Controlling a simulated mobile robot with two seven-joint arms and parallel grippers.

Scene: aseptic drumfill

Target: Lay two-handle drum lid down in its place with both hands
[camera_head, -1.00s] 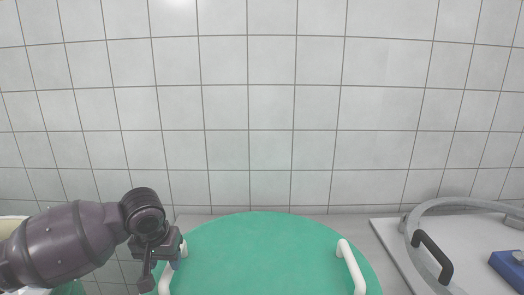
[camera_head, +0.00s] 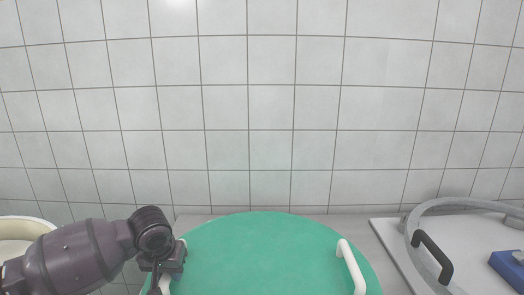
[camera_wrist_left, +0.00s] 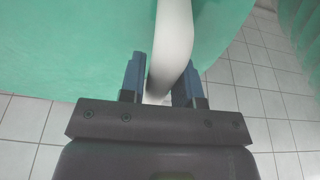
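The drum lid (camera_head: 260,255) is a large green disc at the bottom middle of the head view, its near part cut off by the frame. It has two white handles, the right handle (camera_head: 351,267) standing free and the left handle (camera_head: 166,284) largely hidden by my left gripper (camera_head: 163,284). In the left wrist view, the white left handle (camera_wrist_left: 172,45) passes between the two fingers of my left gripper (camera_wrist_left: 160,85). Whether both fingers press on it is not clear. The green lid (camera_wrist_left: 70,45) fills the upper left there. My right gripper is in neither view.
On the right, a pale worktop (camera_head: 392,237) carries a grey ring (camera_head: 455,203) with a black handle (camera_head: 432,256) and a blue object (camera_head: 508,268). A cream round container (camera_head: 22,226) stands at the far left. A tiled wall (camera_head: 270,110) closes the back.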

